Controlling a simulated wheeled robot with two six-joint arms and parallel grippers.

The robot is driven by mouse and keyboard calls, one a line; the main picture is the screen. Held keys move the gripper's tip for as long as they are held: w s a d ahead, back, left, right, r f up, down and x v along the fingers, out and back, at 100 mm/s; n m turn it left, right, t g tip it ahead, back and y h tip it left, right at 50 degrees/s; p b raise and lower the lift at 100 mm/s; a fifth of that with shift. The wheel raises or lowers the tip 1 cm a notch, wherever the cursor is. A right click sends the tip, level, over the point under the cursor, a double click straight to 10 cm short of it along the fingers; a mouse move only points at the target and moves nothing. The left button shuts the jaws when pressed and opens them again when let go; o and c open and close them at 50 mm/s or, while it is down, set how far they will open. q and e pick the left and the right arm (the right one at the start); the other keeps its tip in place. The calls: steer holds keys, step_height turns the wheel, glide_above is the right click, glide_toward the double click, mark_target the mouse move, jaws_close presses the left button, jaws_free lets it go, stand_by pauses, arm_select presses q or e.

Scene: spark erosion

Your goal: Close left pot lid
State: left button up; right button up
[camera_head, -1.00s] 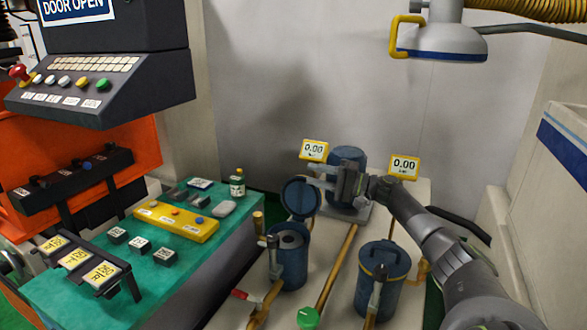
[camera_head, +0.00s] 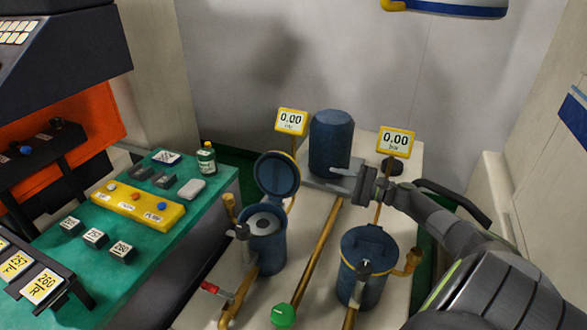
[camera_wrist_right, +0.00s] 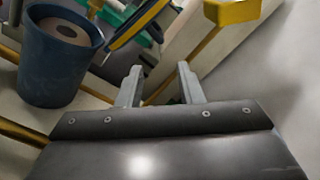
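The left pot (camera_head: 262,252) is a dark blue cylinder with its mouth uncovered and a pale ring inside. Its round blue lid (camera_head: 276,174) stands upright, open, at the back of the rim. In the right wrist view the pot (camera_wrist_right: 58,80) is at the upper left, and the lid (camera_wrist_right: 132,28) shows nearly edge-on at the top. My right gripper (camera_head: 337,180) is to the right of the lid, apart from it in the picture. Its fingers (camera_wrist_right: 158,82) are spread with nothing between them. My left gripper is not in view.
A right pot (camera_head: 362,285) has its lid down. A blue cylinder (camera_head: 331,140) stands behind my right gripper, between two yellow-framed displays (camera_head: 291,121) (camera_head: 396,142). Brass pipes (camera_head: 312,255) and a green knob (camera_head: 284,315) lie in front. A green bench (camera_head: 170,245) is at left.

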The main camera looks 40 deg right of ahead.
mark_target(292, 167)
steer(key=b+x, duration=0.1)
steer(key=x, duration=1.3)
steer(key=shift+w+d+f+b, duration=0.1)
steer(key=shift+w+b, duration=0.1)
steer(key=shift+b, duration=0.15)
jaws_close()
